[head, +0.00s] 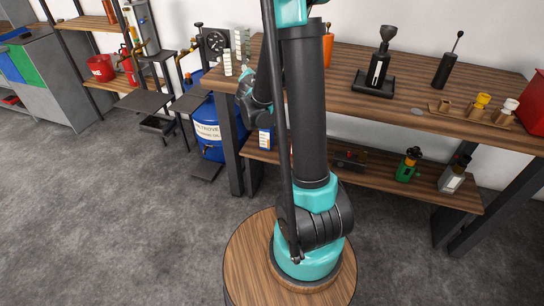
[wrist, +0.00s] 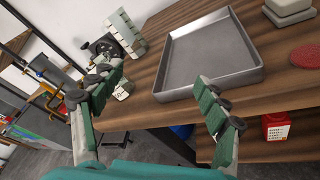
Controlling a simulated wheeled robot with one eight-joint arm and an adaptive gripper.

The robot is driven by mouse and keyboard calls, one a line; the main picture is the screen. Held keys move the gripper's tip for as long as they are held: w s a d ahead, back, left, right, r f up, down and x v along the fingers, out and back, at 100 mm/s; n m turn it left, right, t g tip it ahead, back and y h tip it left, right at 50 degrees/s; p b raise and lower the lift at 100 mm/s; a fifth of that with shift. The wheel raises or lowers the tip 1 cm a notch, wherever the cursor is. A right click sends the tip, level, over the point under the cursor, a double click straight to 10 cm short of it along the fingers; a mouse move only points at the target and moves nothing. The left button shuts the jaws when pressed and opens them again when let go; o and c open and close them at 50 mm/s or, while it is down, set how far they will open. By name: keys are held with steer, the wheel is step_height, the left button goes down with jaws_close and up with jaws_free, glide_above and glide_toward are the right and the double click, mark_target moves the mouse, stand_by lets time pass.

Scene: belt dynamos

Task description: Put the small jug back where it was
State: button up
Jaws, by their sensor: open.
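No thing can be told with certainty as the small jug. A small red container with a white label (wrist: 276,128) is below the bench top at the right in the wrist view; whether it is a jug I cannot tell. My gripper (wrist: 157,76) is open, its green-padded fingers spread above the front edge of the wooden bench (wrist: 160,112). Nothing shows held between them. A small pale block (wrist: 123,91) shows just beside the left finger. In the head view my arm hides part of the bench, and the gripper cannot be made out there.
A shallow metal tray (wrist: 212,50) lies on the bench beyond the fingers. Pale blocks (wrist: 290,8) and a red disc (wrist: 307,56) lie right of it. A blue drum (head: 208,125) stands left of the bench. A lower shelf (head: 425,190) holds several small things.

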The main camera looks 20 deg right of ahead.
steer(key=s+d+f+m+g+y, duration=0.1)
steer(key=s+f+m+g, duration=0.35)
steer(key=s+m, duration=0.6)
steer(key=s+d+f+m+g+y, duration=0.15)
steer(key=s+f+m+g, duration=0.45)
steer(key=s, duration=0.8)
steer(key=s+a+f+m+y, duration=0.2)
steer(key=s+a+m, duration=0.4)
steer(key=s, duration=0.5)
steer(key=shift+s+f+m+y, duration=0.35)
steer(key=shift+f+m, duration=0.1)
steer(key=shift+f, duration=0.1)
steer(key=shift+g, duration=0.25)
